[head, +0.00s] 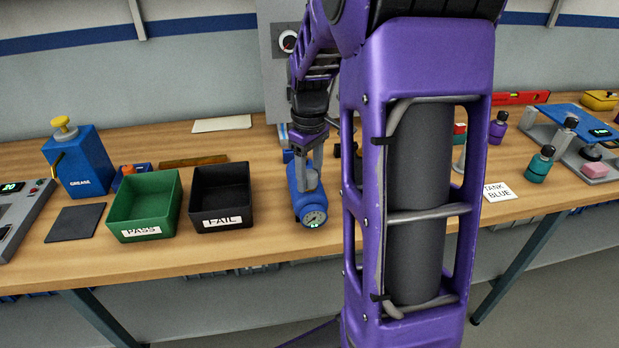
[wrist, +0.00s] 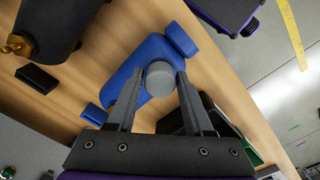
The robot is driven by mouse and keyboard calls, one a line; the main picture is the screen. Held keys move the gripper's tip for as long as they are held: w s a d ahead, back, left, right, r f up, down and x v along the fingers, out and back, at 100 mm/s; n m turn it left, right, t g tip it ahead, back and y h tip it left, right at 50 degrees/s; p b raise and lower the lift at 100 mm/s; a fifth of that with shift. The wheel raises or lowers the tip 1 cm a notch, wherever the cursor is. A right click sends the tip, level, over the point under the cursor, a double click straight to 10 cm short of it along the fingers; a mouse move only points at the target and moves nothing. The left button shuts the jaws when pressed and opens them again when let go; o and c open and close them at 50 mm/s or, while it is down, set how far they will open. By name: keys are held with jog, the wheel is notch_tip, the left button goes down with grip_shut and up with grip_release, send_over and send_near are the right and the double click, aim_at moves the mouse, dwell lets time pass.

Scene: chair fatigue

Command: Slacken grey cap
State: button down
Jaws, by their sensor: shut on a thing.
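The grey cap (wrist: 160,75) is a small round knob on top of a blue device (wrist: 152,55), seen from above in the wrist view. My gripper (wrist: 160,82) is shut on the cap, with one finger on each side. In the head view the blue device (head: 309,203) stands near the front edge of the bench, its round gauge facing forward. My gripper (head: 307,172) comes down onto it from above. The cap itself is hard to make out in the head view.
A black FAIL tray (head: 220,221) and a green PASS tray (head: 142,231) stand left of the device. A blue grease can (head: 80,165) is further left. A teal bottle (head: 538,168) and a TANK BLUE card (head: 499,191) are at right. My arm hides the bench's middle.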

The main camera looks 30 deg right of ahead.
jog(key=shift+c, duration=2.2)
grip_release()
jog(key=m, duration=0.4)
jog(key=m, duration=0.4)
jog(key=shift+p, duration=0.35)
